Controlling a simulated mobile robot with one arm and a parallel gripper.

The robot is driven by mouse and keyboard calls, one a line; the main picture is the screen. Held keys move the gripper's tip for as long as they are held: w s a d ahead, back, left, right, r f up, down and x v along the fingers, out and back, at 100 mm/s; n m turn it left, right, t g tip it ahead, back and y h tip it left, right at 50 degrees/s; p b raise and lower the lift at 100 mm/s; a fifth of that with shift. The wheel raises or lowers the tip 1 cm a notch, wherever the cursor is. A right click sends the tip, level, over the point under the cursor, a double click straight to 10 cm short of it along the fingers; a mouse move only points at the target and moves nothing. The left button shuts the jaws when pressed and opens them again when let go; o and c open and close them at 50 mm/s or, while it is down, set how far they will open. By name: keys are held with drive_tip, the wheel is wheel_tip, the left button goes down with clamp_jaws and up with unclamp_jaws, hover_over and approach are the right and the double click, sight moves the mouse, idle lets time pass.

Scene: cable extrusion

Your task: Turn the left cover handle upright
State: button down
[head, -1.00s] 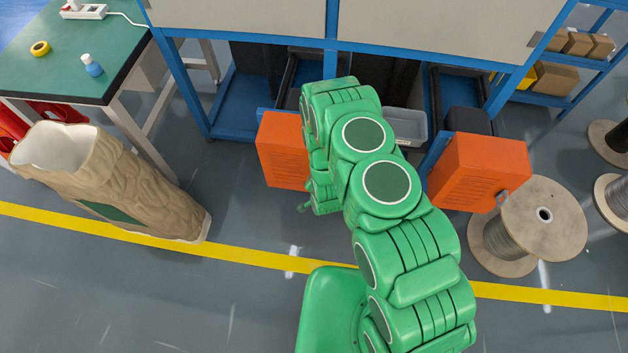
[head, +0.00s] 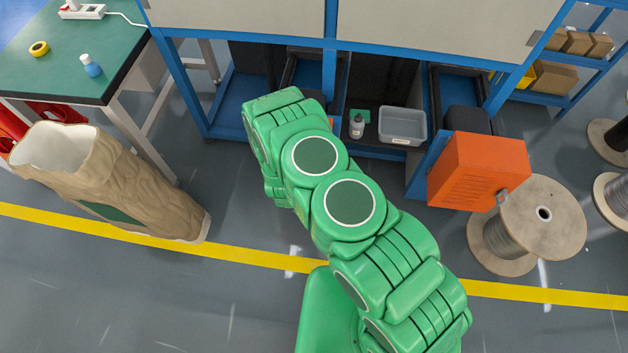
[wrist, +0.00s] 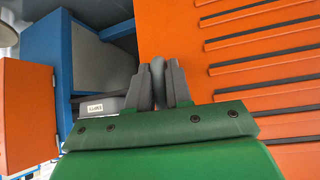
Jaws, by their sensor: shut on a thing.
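In the wrist view, my gripper (wrist: 160,88) is shut on a grey handle (wrist: 158,75) beside the large orange slotted cover (wrist: 240,45). The fingers stand on both sides of the handle and hide part of it; its exact tilt is hard to judge. In the head view, my green arm reaches to the left part of the blue-framed machine and hides the gripper and nearly all of the left cover. Only a small orange patch of it (head: 333,122) shows beside the arm.
The right orange cover (head: 477,171) stands open, with a cable spool (head: 545,215) beside it. A grey bin (head: 402,124) and a small bottle (head: 357,126) lie inside the machine.

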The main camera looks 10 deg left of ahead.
drive_tip(key=shift+w+d, duration=0.1)
drive_tip(key=shift+d, duration=0.05)
idle(0.4)
drive_tip(key=c, duration=1.3)
unclamp_jaws()
drive_tip(key=shift+o, duration=0.8)
drive_tip(key=shift+w+r, duration=0.1)
drive_tip(key=shift+a, duration=0.2)
drive_tip(key=shift+r, duration=0.15)
drive_tip(key=d+v, duration=0.1)
drive_tip(key=v, duration=0.6)
drive_tip(key=shift+s+a, duration=0.45)
drive_tip(key=shift+s, duration=0.05)
